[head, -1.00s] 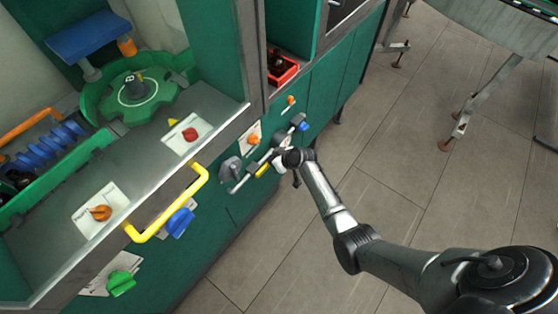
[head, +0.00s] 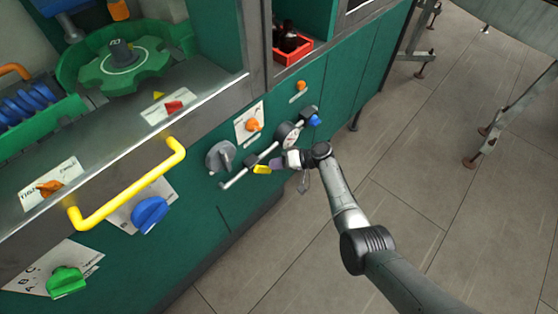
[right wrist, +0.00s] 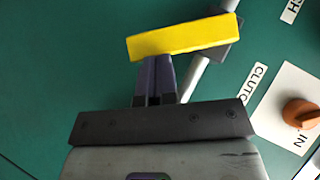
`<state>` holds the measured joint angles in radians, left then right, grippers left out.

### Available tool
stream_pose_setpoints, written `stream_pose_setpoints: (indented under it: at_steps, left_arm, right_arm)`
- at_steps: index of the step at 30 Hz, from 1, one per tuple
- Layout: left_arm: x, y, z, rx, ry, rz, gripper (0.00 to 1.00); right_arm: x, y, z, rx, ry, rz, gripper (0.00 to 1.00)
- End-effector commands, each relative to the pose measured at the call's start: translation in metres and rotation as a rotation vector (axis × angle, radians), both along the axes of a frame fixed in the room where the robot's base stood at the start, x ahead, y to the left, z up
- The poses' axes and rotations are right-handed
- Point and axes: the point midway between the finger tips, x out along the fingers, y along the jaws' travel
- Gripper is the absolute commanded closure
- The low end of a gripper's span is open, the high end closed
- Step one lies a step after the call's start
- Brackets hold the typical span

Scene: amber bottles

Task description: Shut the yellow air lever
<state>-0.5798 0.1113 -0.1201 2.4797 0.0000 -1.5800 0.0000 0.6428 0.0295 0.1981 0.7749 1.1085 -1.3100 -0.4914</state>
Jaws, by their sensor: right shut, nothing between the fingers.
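The yellow air lever (head: 262,170) is on a thin grey pipe on the green cabinet front in the head view. In the right wrist view the yellow handle (right wrist: 180,38) lies at an angle across the pipe (right wrist: 194,75), its right end at a dark block on the pipe. My right gripper (head: 275,165) is at the lever. In the right wrist view its dark fingers (right wrist: 156,62) are together and empty, with tips at the handle's lower edge left of the pipe. I cannot tell if they touch it. My left gripper is not in view.
A round gauge (head: 288,135), a grey knob (head: 221,156), an orange knob (head: 253,125) and a blue tap (head: 314,120) are close around the lever. A yellow rail (head: 128,186) juts out at left. A red crate (head: 292,52) holds bottles. Open floor is at right.

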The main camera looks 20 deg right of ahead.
Motion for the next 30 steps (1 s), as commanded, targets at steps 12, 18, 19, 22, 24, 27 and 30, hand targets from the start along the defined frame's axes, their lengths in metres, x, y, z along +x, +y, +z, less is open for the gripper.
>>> stream_pose_setpoints:
  at_steps: [12,18,19,22,24,27,30]
  left_arm:
    - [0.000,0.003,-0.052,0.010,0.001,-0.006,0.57]
    - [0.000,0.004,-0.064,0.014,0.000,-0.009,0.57]
    - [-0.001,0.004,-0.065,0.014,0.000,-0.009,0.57]
    - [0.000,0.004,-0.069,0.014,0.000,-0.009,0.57]
    - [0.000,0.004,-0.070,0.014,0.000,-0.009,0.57]
    - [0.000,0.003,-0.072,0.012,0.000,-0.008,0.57]
    - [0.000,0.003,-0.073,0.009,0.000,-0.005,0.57]
  right_arm:
    - [-0.007,0.015,-0.026,0.324,0.172,0.001,1.00]
    - [-0.010,0.020,-0.029,0.435,0.230,0.001,1.00]
    - [-0.010,0.021,-0.030,0.448,0.237,0.001,1.00]
    - [-0.012,0.023,-0.031,0.486,0.258,0.002,1.00]
    - [-0.012,0.024,-0.031,0.505,0.268,0.001,1.00]
    - [-0.013,0.025,-0.032,0.527,0.280,0.000,1.00]
    - [-0.013,0.026,-0.032,0.540,0.286,0.000,1.00]
